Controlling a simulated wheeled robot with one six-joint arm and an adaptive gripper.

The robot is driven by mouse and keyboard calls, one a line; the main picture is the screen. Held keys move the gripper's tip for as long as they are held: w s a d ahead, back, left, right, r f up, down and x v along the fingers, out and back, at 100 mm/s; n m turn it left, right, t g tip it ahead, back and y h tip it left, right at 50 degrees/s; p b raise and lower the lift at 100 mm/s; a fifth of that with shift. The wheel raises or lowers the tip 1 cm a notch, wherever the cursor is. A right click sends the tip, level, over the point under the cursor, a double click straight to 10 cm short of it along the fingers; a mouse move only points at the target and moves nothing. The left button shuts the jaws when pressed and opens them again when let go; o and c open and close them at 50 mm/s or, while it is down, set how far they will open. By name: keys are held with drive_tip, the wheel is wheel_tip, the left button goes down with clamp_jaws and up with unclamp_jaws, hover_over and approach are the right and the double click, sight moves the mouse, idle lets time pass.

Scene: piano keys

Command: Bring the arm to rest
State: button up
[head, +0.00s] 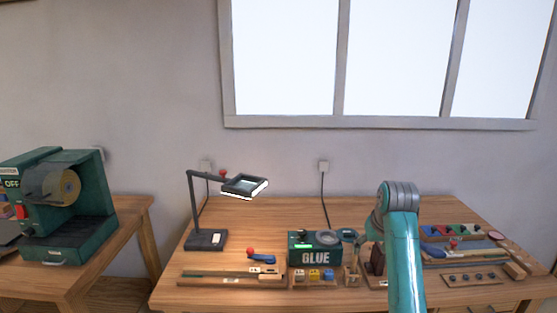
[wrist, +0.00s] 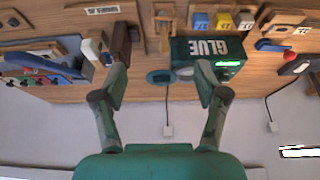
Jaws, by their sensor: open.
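My gripper (wrist: 160,80) is open in the wrist view, its two grey-green fingers spread wide with nothing held between them. The wrist view is upside down, with the workbench in its upper part and the wall below. The fingers appear in front of the bench's far side, near the green glue box (wrist: 208,50) and a brown block (wrist: 122,42). In the head view my teal arm (head: 405,260) rises over the right half of the workbench (head: 245,290).
A black desk lamp (head: 206,238) stands at the bench's left. The glue box (head: 315,258) is mid-bench. A tray with coloured pieces (head: 455,232) lies right of my arm. A green machine (head: 65,210) sits on a separate left table. The bench's back strip is mostly clear.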

drive_tip(key=s+a+f+t, duration=0.1)
drive_tip(key=s+f, duration=0.4)
drive_tip(key=f, duration=0.6)
drive_tip(key=s+a+f+t, duration=0.15)
drive_tip(key=s+f, duration=0.25)
drive_tip(key=f, duration=0.7)
drive_tip(key=s+a+f+t, duration=0.1)
drive_tip(key=s+f, duration=0.4)
drive_tip(key=s, duration=0.4)
drive_tip(key=s+a+f+t, duration=0.2)
drive_tip(key=s+f, duration=0.3)
drive_tip(key=s, duration=0.4)
drive_tip(key=s+a+r+t, duration=0.1)
drive_tip(key=s+r+t, duration=0.15)
drive_tip(key=s, duration=1.85)
drive_tip(key=s+r+t, duration=0.2)
drive_tip(key=s+r, duration=1.2)
drive_tip(key=r, duration=0.1)
drive_tip(key=shift+s+a+r, duration=0.15)
drive_tip(key=shift+a+r, duration=0.05)
drive_tip(key=shift+a, duration=0.2)
